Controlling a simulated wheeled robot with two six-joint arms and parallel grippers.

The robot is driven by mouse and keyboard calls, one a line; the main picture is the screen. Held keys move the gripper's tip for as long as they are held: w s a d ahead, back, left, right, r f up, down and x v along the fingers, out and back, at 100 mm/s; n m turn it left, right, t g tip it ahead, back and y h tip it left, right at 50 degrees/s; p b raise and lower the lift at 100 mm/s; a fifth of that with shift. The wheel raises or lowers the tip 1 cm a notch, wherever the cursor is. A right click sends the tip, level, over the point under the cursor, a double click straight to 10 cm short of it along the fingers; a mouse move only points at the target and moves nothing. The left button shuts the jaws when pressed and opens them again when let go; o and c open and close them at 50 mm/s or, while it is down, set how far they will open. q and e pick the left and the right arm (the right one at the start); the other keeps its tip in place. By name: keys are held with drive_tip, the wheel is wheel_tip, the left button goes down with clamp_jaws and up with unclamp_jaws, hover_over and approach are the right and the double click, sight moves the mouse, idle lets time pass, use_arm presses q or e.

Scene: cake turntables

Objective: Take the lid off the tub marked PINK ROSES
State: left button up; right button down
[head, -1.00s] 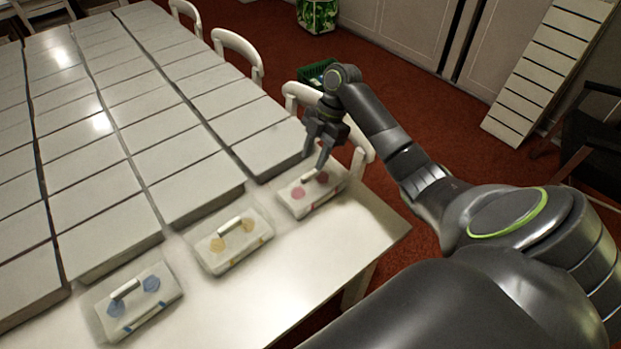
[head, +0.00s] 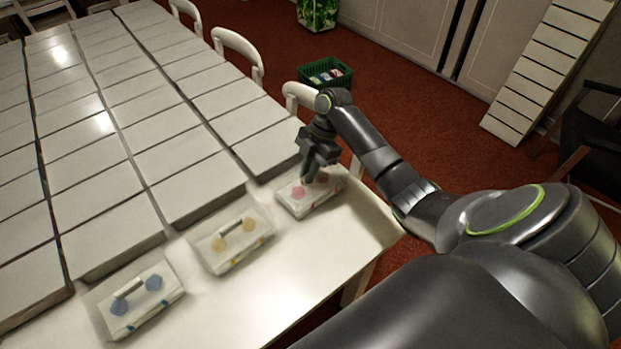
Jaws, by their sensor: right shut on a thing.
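The tub with pink rose marks (head: 299,194) stands on the near end of the white table, the right-hand one of three alike tubs. Its lid is on it, as far as I can see, with the pink spots on top. My right gripper (head: 312,178) points down onto the top of this tub and is shut on the lid's handle, which its fingers hide. The lettering is too small to read. My left gripper is not in view.
A tub with yellow marks (head: 230,244) and one with blue marks (head: 139,304), both with bar handles, stand to the left. Raised pale slabs (head: 200,190) cover the table behind.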

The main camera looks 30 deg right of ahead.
drive_tip(key=shift+r, duration=0.15)
wheel_tip(320, 180, up, 7)
drive_tip(key=shift+r+b, duration=0.1)
drive_tip(key=shift+b, duration=0.2)
drive_tip(key=shift+r+p, duration=0.75)
drive_tip(key=shift+r, duration=0.55)
